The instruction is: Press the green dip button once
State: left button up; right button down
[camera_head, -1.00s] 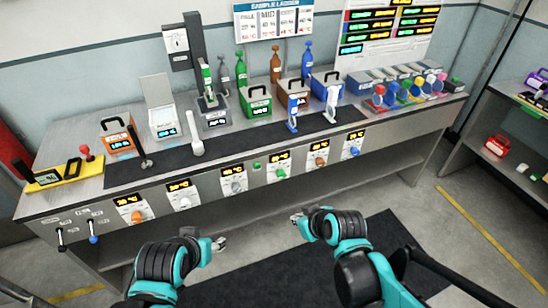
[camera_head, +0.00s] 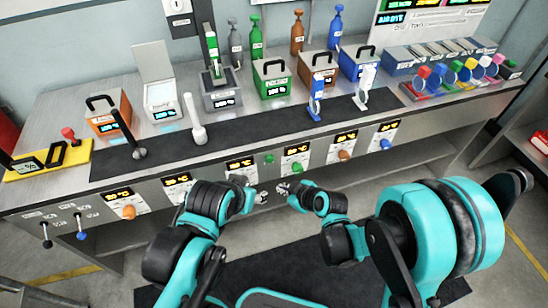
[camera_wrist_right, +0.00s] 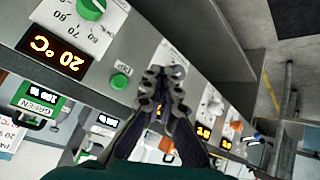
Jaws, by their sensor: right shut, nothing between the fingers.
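The small green button (camera_head: 268,159) sits on the bench's front panel, left of the green knob (camera_head: 297,166). In the right wrist view the round green button (camera_wrist_right: 119,81) is clear, just left of my fingertips. My right gripper (camera_head: 284,188) is shut and empty, below and a little right of the button in the head view. In the right wrist view its closed fingers (camera_wrist_right: 163,76) appear apart from the button. My left gripper (camera_head: 260,197) is small beside it, to the left; its jaws are too small to read.
The front panel carries several temperature displays with knobs, including an orange knob (camera_head: 129,211) and a blue knob (camera_head: 385,144). A green box (camera_head: 272,78) and a white-handled tool (camera_head: 196,125) stand on the bench top. The bench edge overhangs the panel.

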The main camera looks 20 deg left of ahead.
aim_at(270, 159)
jog(key=w+a+p, duration=0.1)
jog(key=w+a, duration=0.4)
jog(key=w, duration=0.2)
jog(key=shift+w, duration=0.15)
dwell(0.3)
jog(key=shift+w, duration=0.1)
dwell(1.3)
jog(key=shift+w+a, duration=0.2)
jog(key=shift+w, duration=0.05)
